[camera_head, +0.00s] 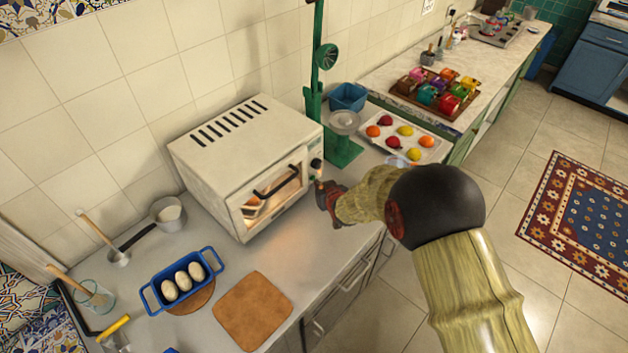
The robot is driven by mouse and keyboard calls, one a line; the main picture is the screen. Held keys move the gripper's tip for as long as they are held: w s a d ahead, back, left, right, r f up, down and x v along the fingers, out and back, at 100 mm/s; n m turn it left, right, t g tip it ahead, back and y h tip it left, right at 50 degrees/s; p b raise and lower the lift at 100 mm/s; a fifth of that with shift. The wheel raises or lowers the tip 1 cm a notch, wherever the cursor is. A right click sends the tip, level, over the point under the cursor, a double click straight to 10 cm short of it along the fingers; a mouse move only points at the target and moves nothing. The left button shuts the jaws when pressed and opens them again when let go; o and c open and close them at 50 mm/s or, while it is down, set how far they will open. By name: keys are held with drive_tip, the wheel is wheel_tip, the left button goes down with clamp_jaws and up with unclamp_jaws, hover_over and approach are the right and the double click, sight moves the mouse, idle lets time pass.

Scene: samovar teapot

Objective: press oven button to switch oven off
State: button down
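The white countertop oven (215,170) stands on the grey counter against the tiled wall, with slots in its top. Its glass door (272,200) looks shut, and a warm orange glow shows inside. A dark knob (316,164) is on the narrow control panel at the right of the door. My gripper (322,188) is at the lower part of this panel, its tip very close to it. I cannot tell whether it touches. The oven button is not clearly visible, and the gripper hides part of the panel. The fingers are too small and dark to tell open from shut.
A green stand (343,152) rises just behind the oven's right side. A tray of fruit (418,146) lies to the right. A blue dish (154,300) of eggs, a saucepan (168,213) and a brown board (252,311) are in front and left.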

drive_tip(key=shift+w+a, duration=0.25)
drive_tip(key=shift+a, duration=0.05)
idle(0.5)
drive_tip(key=shift+d, duration=0.1)
drive_tip(key=shift+s+d, duration=0.6)
drive_tip(key=shift+d, duration=0.05)
drive_tip(key=shift+s+d+p, duration=0.2)
drive_tip(key=shift+s+d, duration=0.75)
drive_tip(key=shift+d, duration=0.25)
drive_tip(key=shift+s+d+p, duration=0.2)
drive_tip(key=shift+s+d, duration=0.7)
drive_tip(key=shift+d, duration=0.3)
